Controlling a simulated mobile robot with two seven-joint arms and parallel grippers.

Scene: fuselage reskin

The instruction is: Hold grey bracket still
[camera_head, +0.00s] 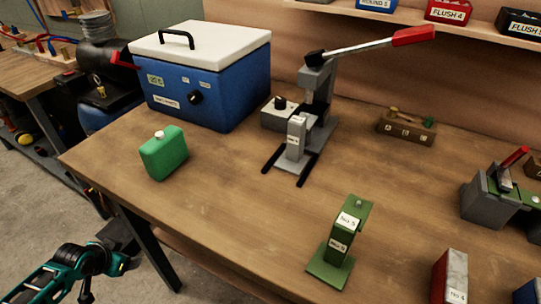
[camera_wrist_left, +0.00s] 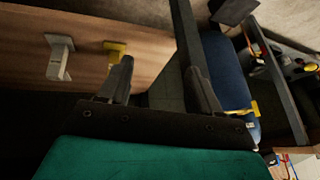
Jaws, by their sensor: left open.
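A grey bracket (camera_wrist_left: 60,57) stands on a wooden surface in the left wrist view, towards the upper left. In the head view, a grey upright piece (camera_head: 296,140) with a white label stands at the front of a lever press; I cannot tell whether it is the same bracket. My left gripper (camera_wrist_left: 160,88) is open and empty in the left wrist view, with its fingers apart from the grey bracket. My teal left arm shows at the lower left of the head view, off the table edge. My right gripper is in neither view.
A green bracket (camera_head: 340,243) stands near the table's front. A green can (camera_head: 164,154), a blue box (camera_head: 205,95) with a white lid and the lever press (camera_head: 317,85) stand behind. A yellow piece (camera_wrist_left: 115,48) is beside the grey bracket. The table's middle is clear.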

